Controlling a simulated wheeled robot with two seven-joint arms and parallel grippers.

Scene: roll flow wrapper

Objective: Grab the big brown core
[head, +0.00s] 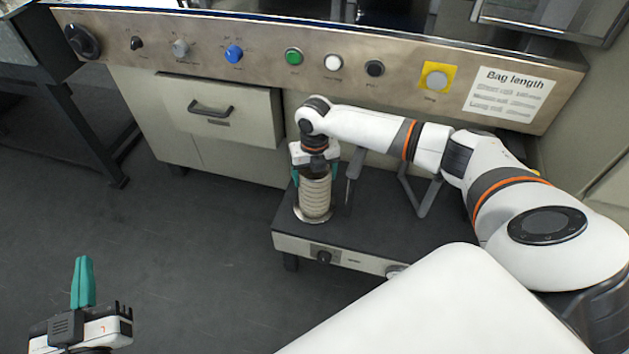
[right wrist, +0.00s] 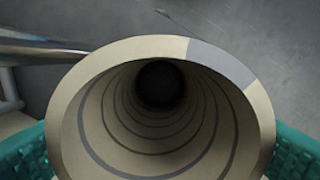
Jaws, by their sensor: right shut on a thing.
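The core (head: 315,198) is a tan, ribbed, hollow cylinder standing upright on a pale round base (head: 313,217) on the low dark bench. My right gripper (head: 314,172) points down over its top and is shut on it, with teal fingers on both sides. In the right wrist view the core's open end (right wrist: 160,52) fills the picture, with a grey patch on its rim and a dark bore. The teal fingers (right wrist: 22,152) press against its left and right sides. My left gripper (head: 84,284) is at the lower left over the floor, holding nothing visible; its teal fingers appear close together.
The low bench (head: 385,220) also carries grey metal brackets (head: 355,178) just right of the core. Behind it stands a machine panel (head: 210,50) with knobs, buttons and a "Bag length" label (head: 508,95). A drawer (head: 222,110) sits below it. The floor at left is clear.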

